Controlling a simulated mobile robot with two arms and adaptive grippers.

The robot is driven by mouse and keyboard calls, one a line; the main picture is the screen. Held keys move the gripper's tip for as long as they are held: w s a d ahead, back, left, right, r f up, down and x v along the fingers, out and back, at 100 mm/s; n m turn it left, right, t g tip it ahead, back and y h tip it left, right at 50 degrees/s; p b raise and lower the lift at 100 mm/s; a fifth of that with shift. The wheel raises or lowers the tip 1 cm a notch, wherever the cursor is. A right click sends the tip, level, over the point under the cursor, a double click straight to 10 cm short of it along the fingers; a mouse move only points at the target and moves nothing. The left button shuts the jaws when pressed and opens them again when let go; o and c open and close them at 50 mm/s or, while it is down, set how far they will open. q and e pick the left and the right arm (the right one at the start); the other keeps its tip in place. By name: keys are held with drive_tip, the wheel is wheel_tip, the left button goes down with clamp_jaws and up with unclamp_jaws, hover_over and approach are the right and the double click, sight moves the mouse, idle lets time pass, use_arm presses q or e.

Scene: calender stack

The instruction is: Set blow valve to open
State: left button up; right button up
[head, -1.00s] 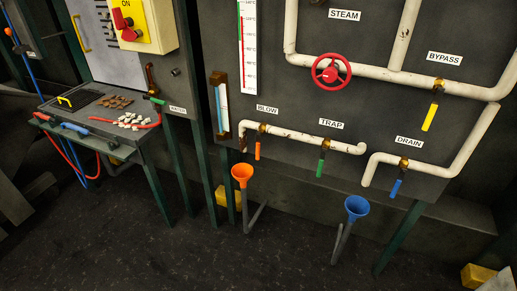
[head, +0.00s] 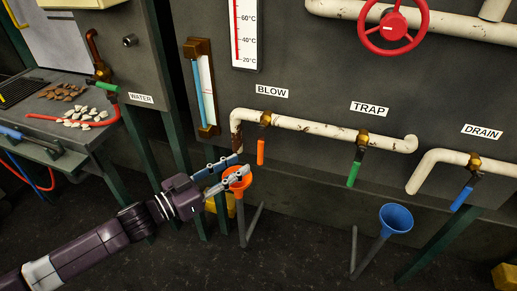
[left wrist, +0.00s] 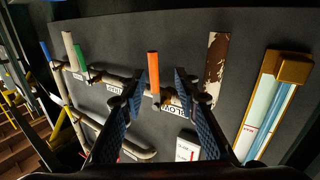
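The blow valve (head: 265,120) sits on a white pipe under the BLOW label (head: 272,91). Its orange handle (head: 261,152) hangs straight down, across the pipe. In the left wrist view, which is upside down, the orange handle (left wrist: 153,75) stands between and beyond the two blue-padded fingers. My left gripper (head: 241,166) is open and empty, just left of and below the handle in the head view, overlapping the orange funnel. I see no contact with the handle. My right gripper is not in view.
The trap valve's green handle (head: 354,174) and the drain valve's blue handle (head: 462,199) are to the right. An orange funnel (head: 237,182) stands below the blow valve, and a blue funnel (head: 395,218) stands further right. A gauge (head: 203,90) is at upper left.

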sight(260, 165)
use_arm(q)
drive_tip(key=shift+h, duration=0.3)
drive_tip(key=x, duration=0.5)
drive_tip(key=r+x, duration=0.1)
drive_tip(key=x, duration=0.2)
drive_tip(key=shift+s+d, duration=0.25)
drive_tip(key=shift+s, duration=0.15)
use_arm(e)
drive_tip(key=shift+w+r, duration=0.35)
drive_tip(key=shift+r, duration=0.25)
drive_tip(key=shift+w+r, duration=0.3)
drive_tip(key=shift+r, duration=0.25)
use_arm(q)
drive_tip(key=shift+c, duration=0.4)
clamp_jaws()
drive_tip(key=shift+f, duration=0.1)
